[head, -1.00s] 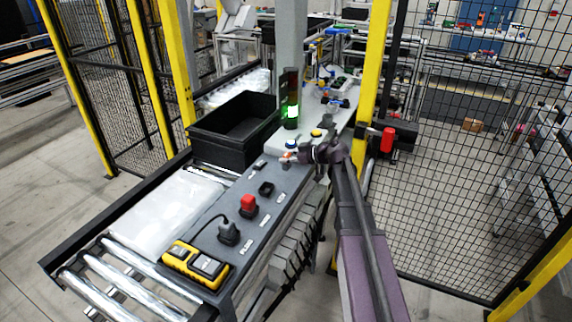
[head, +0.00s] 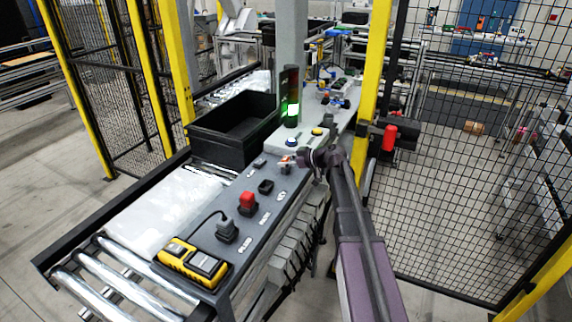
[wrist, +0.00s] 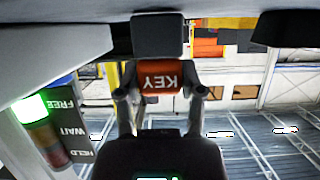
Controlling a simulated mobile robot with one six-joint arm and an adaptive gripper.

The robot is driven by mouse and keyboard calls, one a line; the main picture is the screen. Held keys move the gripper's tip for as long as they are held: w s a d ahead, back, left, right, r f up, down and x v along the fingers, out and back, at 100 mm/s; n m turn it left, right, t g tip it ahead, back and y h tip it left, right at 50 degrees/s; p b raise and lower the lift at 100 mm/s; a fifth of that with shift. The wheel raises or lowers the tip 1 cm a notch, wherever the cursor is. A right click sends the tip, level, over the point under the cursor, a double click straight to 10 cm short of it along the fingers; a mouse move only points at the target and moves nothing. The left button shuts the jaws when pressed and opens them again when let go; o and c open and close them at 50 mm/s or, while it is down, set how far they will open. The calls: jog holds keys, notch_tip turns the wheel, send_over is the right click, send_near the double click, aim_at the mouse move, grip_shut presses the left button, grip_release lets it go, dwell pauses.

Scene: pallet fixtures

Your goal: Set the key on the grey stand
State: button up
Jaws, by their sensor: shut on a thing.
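The key is an orange tag lettered KEY with a dark block at one end. It fills the middle of the wrist view (wrist: 160,78) between the two fingers of my gripper (wrist: 162,93). In the head view my gripper (head: 301,159) is shut on the key (head: 285,158), a small orange spot above the far part of the grey panel. A small dark square fixture (head: 265,187) beside a label on that panel may be the stand; its shade is too dark to be sure. The key is apart from it.
The grey panel (head: 212,252) also bears a red block (head: 248,200), a dark plug (head: 226,230) and a yellow meter (head: 191,262). A black bin (head: 222,150) stands behind left. A lit signal tower (head: 290,98) and a yellow post (head: 372,80) stand close to my arm.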

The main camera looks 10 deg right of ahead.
jog(key=shift+f, duration=0.15)
jog(key=o, duration=1.1)
jog(key=shift+r, duration=0.2)
jog(key=shift+s+d+r, duration=0.15)
jog(key=shift+d, duration=0.05)
jog(key=p+v, duration=0.4)
jog(key=v, duration=0.7)
jog(key=shift+d+p, duration=0.25)
jog(key=shift+p, duration=0.05)
jog(key=shift+s, duration=0.1)
